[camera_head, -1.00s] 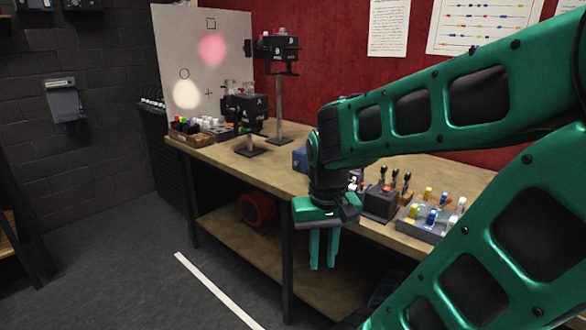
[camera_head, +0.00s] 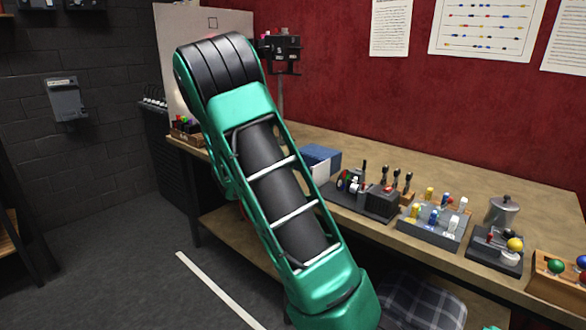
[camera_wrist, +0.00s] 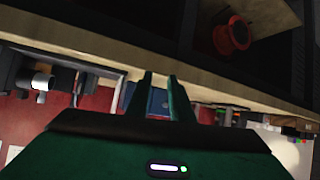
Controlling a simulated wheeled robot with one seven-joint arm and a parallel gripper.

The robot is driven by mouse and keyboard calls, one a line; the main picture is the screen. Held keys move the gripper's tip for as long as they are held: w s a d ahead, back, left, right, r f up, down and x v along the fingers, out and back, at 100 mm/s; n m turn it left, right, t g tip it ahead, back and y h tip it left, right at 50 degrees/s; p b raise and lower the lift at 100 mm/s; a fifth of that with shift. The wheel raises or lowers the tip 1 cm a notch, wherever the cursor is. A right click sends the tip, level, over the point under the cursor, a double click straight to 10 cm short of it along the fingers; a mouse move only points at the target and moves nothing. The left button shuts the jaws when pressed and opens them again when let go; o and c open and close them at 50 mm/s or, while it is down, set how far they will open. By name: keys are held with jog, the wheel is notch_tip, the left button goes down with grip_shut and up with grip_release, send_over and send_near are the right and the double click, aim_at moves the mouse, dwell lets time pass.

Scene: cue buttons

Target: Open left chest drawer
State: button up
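No chest drawer can be clearly made out in either view. A dark cabinet (camera_head: 160,155) stands at the far left end of the bench, partly hidden by the bench and my arm; I cannot tell whether it has drawers. My gripper (camera_wrist: 160,77) shows in the wrist view with its two green fingers apart and nothing between them. It points toward the bench edge, with a blue box beyond the fingers. In the head view my gripper is hidden behind my raised green arm.
A workbench (camera_head: 500,165) runs along the red wall. A red reel (camera_wrist: 232,37) sits under the bench.

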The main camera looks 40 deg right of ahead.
aim_at(307, 159)
jog(key=w+n+t+h, duration=0.1)
jog(key=w+t+h, duration=0.2)
jog(key=w, duration=0.6)
jog(key=s+d, duration=0.1)
jog(key=d, duration=0.1)
jog(key=s+d+r+h, duration=0.1)
jog(key=s+d+r+t+h, duration=0.1)
jog(key=d, duration=0.1)
jog(key=shift+s+d+r+m, duration=0.1)
jog(key=shift+d+r+m, duration=0.15)
jog(key=shift+d+m, duration=0.05)
jog(key=shift+d, duration=0.3)
jog(key=x, duration=1)
jog(key=shift+r, duration=0.2)
grip_shut()
